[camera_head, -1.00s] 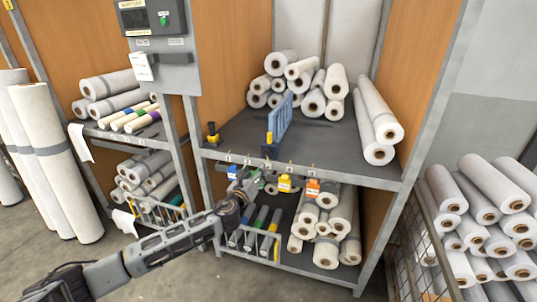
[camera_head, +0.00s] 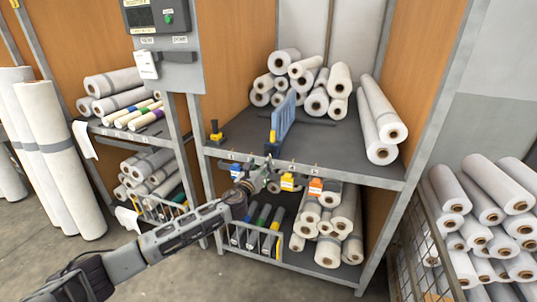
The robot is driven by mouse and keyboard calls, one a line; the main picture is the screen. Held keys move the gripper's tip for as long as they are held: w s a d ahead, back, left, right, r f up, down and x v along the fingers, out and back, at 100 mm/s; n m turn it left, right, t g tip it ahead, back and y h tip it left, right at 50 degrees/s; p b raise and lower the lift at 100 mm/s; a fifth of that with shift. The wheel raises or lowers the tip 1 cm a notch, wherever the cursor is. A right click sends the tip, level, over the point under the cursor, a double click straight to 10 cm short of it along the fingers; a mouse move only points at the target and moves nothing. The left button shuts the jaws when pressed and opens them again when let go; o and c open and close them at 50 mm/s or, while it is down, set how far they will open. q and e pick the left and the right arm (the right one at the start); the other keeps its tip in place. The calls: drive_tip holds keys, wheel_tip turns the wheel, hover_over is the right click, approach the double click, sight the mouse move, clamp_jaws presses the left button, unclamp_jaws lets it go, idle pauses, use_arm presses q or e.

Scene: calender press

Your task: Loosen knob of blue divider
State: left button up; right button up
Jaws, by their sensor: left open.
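The blue divider (camera_head: 283,119) stands upright on the upper shelf of the middle rack, near its front edge. A small yellow part (camera_head: 273,137), apparently its knob, is at its front end above a dark base. My left gripper (camera_head: 271,174) is open, in front of and just below the shelf's front edge, below the divider's base. It appears apart from the yellow part. Its fingers are small and partly blend with the dark background. My right gripper is out of view.
The upper shelf (camera_head: 240,138) has free room left of the divider; white rolls (camera_head: 318,100) lie behind it. A yellow-and-black part (camera_head: 216,133) stands at the left corner. A wire cage (camera_head: 412,240) stands right.

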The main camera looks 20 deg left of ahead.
sight(269, 152)
use_arm(q)
drive_tip(key=shift+w+d, duration=0.1)
drive_tip(key=shift+w, duration=2.4)
drive_tip(key=shift+w+d+b, duration=0.1)
drive_tip(key=shift+w+b, duration=0.2)
drive_tip(key=shift+w, duration=2.25)
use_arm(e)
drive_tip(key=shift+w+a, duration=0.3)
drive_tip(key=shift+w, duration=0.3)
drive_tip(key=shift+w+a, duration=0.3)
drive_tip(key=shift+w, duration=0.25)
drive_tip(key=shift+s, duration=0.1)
use_arm(q)
drive_tip(key=c, duration=1)
